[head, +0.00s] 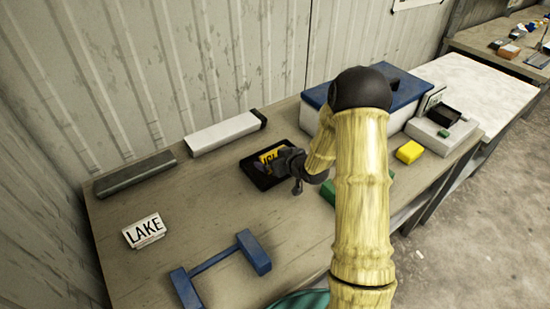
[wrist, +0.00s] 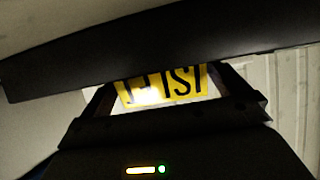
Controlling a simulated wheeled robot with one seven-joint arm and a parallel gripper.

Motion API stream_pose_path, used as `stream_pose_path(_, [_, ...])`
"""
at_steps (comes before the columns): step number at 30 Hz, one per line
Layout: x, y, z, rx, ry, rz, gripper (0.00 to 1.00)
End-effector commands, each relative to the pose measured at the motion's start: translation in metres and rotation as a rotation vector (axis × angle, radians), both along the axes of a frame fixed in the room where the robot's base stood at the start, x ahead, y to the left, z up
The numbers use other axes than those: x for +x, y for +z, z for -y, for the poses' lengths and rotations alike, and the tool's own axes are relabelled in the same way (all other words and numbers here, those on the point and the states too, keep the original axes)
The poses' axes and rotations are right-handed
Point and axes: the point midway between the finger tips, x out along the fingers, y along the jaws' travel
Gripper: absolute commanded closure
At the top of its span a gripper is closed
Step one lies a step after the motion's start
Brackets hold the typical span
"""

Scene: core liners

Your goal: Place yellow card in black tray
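The yellow card (head: 270,157), with black letters, lies within the outline of the black tray (head: 248,170) in the head view. My gripper (head: 290,165) is at the tray's right side and hides part of both. In the wrist view the card (wrist: 165,85) shows between my two spread fingers (wrist: 165,95), with a small gap at its right edge. A long black bar, apparently the tray's wall (wrist: 60,75), crosses above the card and hides its upper edge. Whether the card rests flat on the tray's floor is not clear.
A white bar (head: 222,135) and a dark grey bar (head: 133,175) lie along the wall. A LAKE sign (head: 143,231) and a blue H-shaped piece (head: 215,262) are at the front left. A blue-lidded box (head: 400,90) and a yellow block (head: 409,152) stand right.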

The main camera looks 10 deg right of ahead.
Motion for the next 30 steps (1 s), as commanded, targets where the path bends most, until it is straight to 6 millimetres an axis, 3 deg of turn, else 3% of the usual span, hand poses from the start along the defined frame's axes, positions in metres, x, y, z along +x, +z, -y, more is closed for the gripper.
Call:
stream_pose_path(11, [-0.007,0.008,0.003,-0.001,-0.001,-0.001,0.00])
stream_pose_path(24, [-0.074,0.049,0.031,-0.001,-0.001,-0.001,0.00])
stream_pose_path(30, [-0.094,0.060,0.039,0.000,0.000,-0.001,0.00])
